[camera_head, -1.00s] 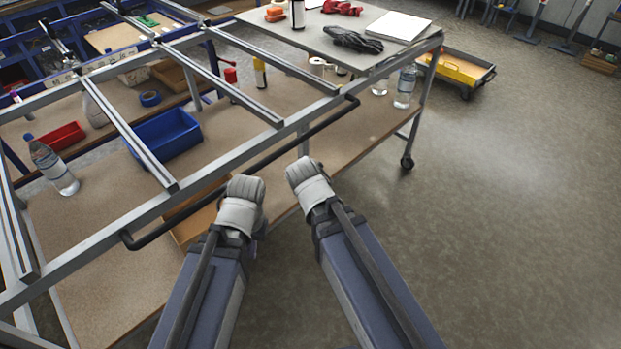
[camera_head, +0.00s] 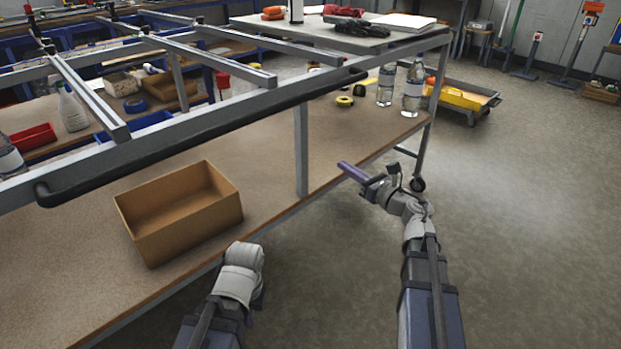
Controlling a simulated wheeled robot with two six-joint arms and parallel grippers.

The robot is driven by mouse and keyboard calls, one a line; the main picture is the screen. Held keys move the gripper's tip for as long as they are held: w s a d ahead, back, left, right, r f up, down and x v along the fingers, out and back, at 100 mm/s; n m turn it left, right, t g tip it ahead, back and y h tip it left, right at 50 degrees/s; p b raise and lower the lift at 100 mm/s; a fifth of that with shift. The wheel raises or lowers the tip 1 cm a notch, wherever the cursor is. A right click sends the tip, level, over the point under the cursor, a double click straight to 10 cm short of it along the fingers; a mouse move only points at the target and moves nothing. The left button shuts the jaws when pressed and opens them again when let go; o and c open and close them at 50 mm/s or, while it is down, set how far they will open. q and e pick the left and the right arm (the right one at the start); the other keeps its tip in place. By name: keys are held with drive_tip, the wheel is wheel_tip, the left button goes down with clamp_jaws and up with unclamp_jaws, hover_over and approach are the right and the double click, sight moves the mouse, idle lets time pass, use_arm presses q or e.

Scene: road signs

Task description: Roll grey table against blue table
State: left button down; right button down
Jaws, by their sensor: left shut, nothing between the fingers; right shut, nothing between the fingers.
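The grey table (camera_head: 302,150) is a wheeled trolley with a grey metal frame, a wooden lower shelf and a long black handle bar (camera_head: 200,140) on its near side. The blue table (camera_head: 195,13) stands behind it, with blue frame parts and a wooden top. My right gripper (camera_head: 345,167) is shut and empty, pointing left near the shelf's front edge, below the handle's right end and apart from it. My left gripper (camera_head: 257,299) is low in front of the shelf, mostly hidden behind its own wrist; it is shut and empty, clear of the handle.
An open cardboard box (camera_head: 180,215) and bottles (camera_head: 412,88) stand on the lower shelf. Black gloves (camera_head: 355,27) lie on the grey top.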

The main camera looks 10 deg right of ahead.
sight(303, 154)
use_arm(q)
drive_tip(key=shift+f, duration=0.7)
use_arm(e)
drive_tip(key=w+a, duration=0.2)
drive_tip(key=w, duration=0.1)
drive_tip(key=w+a+f+n, duration=0.1)
drive_tip(key=w+a, duration=0.2)
drive_tip(key=w, duration=0.1)
drive_tip(key=w+a+f+n+g, duration=0.1)
drive_tip(key=w+a, duration=0.2)
drive_tip(key=shift+w+f+y, duration=0.2)
drive_tip(key=shift+y, duration=0.2)
